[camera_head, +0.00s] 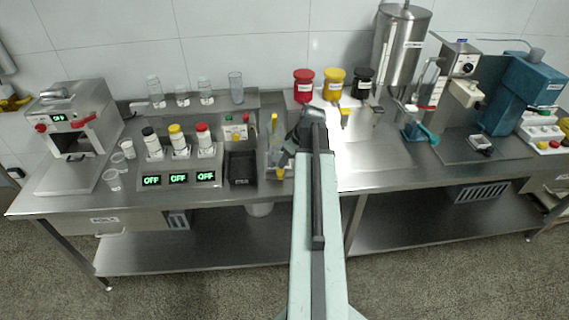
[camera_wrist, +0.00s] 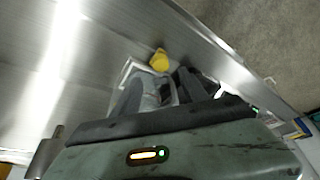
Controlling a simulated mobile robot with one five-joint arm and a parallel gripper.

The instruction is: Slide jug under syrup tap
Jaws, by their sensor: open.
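A clear container with yellow parts (camera_head: 274,158) stands near the front edge of the steel counter; it may be the jug. In the wrist view the clear container (camera_wrist: 150,77) shows with a yellow knob (camera_wrist: 160,60). My gripper (camera_head: 289,150) is open and low beside it, covering part of it. In the wrist view my gripper (camera_wrist: 160,92) has its fingers around or just above the container; I cannot tell whether they touch it. A tall steel tank (camera_head: 402,50) stands at the back right; its label is too small to read and its tap is unclear.
Red (camera_head: 303,86), yellow (camera_head: 334,83) and black (camera_head: 363,83) jars stand at the back. A teal-handled tool (camera_head: 420,131) and machines stand right. The counter (camera_head: 375,155) right of my gripper is clear.

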